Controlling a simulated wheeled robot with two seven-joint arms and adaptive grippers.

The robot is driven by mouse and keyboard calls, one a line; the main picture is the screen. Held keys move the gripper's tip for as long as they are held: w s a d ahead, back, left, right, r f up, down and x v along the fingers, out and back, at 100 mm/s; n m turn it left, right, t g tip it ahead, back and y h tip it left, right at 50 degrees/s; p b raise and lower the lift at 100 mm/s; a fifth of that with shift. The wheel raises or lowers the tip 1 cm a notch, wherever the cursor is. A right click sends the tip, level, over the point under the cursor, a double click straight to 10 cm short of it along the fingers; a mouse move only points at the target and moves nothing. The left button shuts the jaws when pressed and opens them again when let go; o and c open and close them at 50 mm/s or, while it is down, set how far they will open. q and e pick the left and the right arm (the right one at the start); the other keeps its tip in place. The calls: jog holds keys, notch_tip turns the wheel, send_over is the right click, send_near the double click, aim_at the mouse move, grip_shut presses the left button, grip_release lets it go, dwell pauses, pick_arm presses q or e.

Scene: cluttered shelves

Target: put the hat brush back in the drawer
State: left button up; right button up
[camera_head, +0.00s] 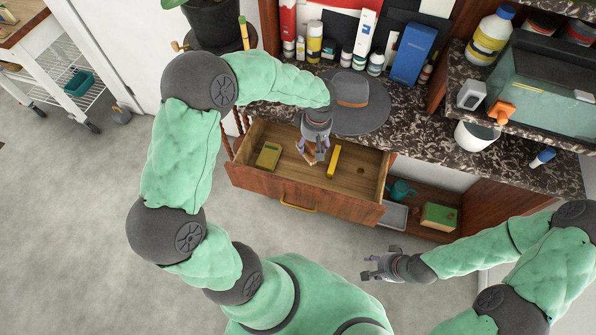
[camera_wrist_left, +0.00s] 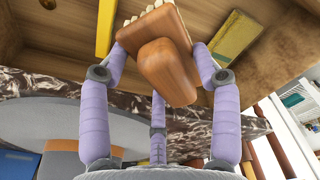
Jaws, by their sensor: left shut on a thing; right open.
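The hat brush, with a brown wooden back and knob and pale bristles, shows in the left wrist view (camera_wrist_left: 168,68). My left gripper (camera_wrist_left: 160,65) is shut on it, with purple fingers on both sides. In the head view my left gripper (camera_head: 313,155) is over the open wooden drawer (camera_head: 290,193), and a small part of the brush (camera_head: 309,156) shows beneath its fingers. I cannot tell whether the brush touches the drawer bottom. My right gripper (camera_head: 372,268) is open and empty, in front of the shelf to the right of the drawer.
The drawer holds a yellow-green box (camera_head: 268,155) at left and a yellow bar (camera_head: 334,161) right of the gripper. A grey hat (camera_head: 362,104) lies on the dark speckled counter (camera_head: 440,155) just behind. A teal watering can (camera_head: 401,190) stands on the lower shelf.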

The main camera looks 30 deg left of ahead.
pick_arm(q)
jog(key=a+n, duration=0.1)
jog(key=n, duration=0.1)
jog(key=a+f+n+b, duration=0.1)
jog(key=n, duration=0.1)
jog(key=a+f+n+b, duration=0.1)
jog(key=shift+f+n+g, duration=0.1)
jog(key=shift+n+g, duration=0.2)
jog(key=shift+n, duration=0.1)
jog(key=shift+a+f+n+b, duration=0.25)
jog(key=shift+a+n+b, duration=0.2)
jog(key=shift+n, duration=0.65)
notch_tip(320, 180, down, 10)
jog(key=b, duration=0.3)
jog(key=shift+r, duration=0.15)
jog(key=o, duration=1.2)
jog(key=shift+o, duration=0.2)
